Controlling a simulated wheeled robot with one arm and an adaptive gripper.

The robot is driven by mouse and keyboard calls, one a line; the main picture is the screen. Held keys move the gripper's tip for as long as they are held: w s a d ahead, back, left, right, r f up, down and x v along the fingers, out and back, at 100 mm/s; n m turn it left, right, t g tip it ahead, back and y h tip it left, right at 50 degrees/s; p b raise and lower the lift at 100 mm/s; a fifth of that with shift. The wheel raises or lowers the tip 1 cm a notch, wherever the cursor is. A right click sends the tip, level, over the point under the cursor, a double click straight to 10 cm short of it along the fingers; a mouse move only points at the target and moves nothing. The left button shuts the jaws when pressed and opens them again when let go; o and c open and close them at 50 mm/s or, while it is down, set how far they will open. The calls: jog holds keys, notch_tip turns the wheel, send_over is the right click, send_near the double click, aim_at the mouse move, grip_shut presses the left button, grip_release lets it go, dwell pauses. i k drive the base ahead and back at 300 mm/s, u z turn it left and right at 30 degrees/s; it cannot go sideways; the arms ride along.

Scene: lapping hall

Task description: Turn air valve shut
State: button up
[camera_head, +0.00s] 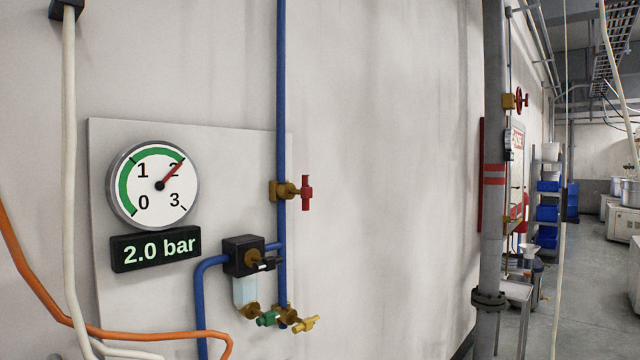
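A blue air pipe (282,90) runs down the wall, with a brass valve (284,190) on it. The valve has a red handle (306,192), seen nearly edge-on and standing upright in the picture. Lower on the pipe are a green-handled valve (267,318) and a yellow-handled valve (305,324). A round gauge (152,186) has its red needle near 2, and the display (156,248) below it reads 2.0 bar. The task does not say which valve is the air valve. My gripper is not in view.
A black regulator (244,256) with a clear bowl sits beside the pipe. An orange hose (40,290) and a white cable (69,180) hang at left. A grey pillar (494,150) stands right. Floor (595,290) is open beyond.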

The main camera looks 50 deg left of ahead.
aim_at(305, 193)
jog(key=u, duration=0.65)
jog(key=i, duration=1.1)
jog(key=u, duration=1.15)
